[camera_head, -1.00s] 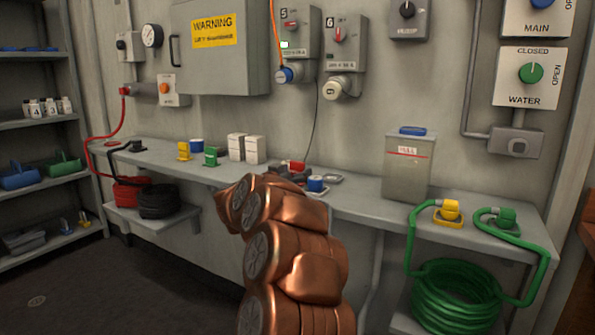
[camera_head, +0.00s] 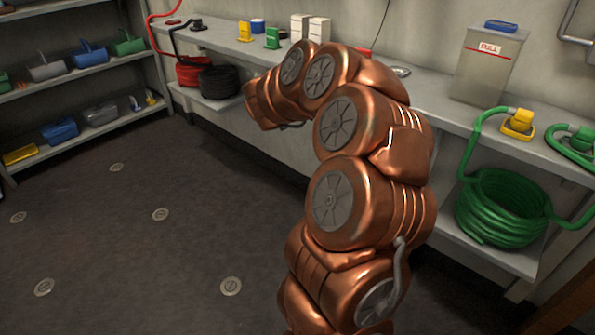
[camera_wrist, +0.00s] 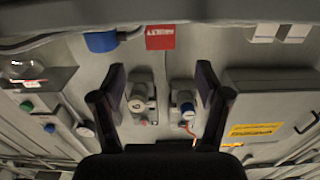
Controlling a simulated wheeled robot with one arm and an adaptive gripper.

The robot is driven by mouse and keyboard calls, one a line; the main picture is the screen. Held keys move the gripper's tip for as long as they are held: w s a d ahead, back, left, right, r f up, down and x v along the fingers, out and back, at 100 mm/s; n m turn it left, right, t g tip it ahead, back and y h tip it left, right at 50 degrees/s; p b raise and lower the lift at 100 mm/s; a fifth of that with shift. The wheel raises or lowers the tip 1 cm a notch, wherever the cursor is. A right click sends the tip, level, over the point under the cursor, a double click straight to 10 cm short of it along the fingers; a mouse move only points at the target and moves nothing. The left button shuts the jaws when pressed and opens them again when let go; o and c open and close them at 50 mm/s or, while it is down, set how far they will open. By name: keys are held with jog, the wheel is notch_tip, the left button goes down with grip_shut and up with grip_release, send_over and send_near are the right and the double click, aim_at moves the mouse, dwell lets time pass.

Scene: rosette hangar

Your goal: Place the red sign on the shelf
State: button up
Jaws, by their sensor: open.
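The red sign (camera_wrist: 160,37) shows at the top of the wrist view. It is a flat red rectangle with white lettering, at the bench edge. My gripper (camera_wrist: 161,80) is open, with its two dark fingers apart and nothing between them. The sign appears beyond the fingertips, not touching them. In the head view my copper arm covers most of the sign's place on the bench, and the gripper is largely hidden. A grey shelf unit (camera_head: 100,133) with several levels stands at the left.
The shelf levels hold a blue bin (camera_head: 60,132), a yellow bin (camera_head: 20,154) and others. The bench (camera_head: 425,92) carries white boxes (camera_head: 318,31), a grey PULL box (camera_head: 488,65) and a yellow fitting (camera_head: 518,123). A green hose coil (camera_head: 500,208) lies below. The floor at left is clear.

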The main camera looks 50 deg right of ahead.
jog(key=w+a+n+t+y, duration=0.65)
jog(key=w+a+t, duration=0.45)
jog(key=w+a, duration=0.55)
jog(key=a+f+n+t+y, duration=0.3)
jog(key=a+n+y, duration=0.5)
jog(key=a, duration=1.2)
jog(key=s+a+f+n+g+y, duration=0.2)
jog(key=s+a+f+g+y, duration=0.35)
jog(key=a+f, duration=0.4)
jog(key=s+a+f+n+g, duration=0.1)
jog(key=s+a+f+g, duration=0.2)
jog(key=s, duration=0.4)
jog(key=s+a+f+n+g, duration=0.1)
jog(key=s+a+f, duration=0.1)
jog(key=s+a, duration=0.35)
jog(key=s+d+f+g, duration=0.1)
jog(key=s+d+g, duration=0.1)
jog(key=s, duration=0.6)
jog(key=s+d+f+g+h, duration=0.1)
jog(key=s+g, duration=0.3)
jog(key=s, duration=0.5)
jog(key=s+d+f+g+h, duration=0.1)
jog(key=s+d+g, duration=0.2)
jog(key=s, duration=0.5)
jog(key=shift+s+f+m, duration=0.3)
jog(key=shift+s+m, duration=0.05)
jog(key=shift+s, duration=0.05)
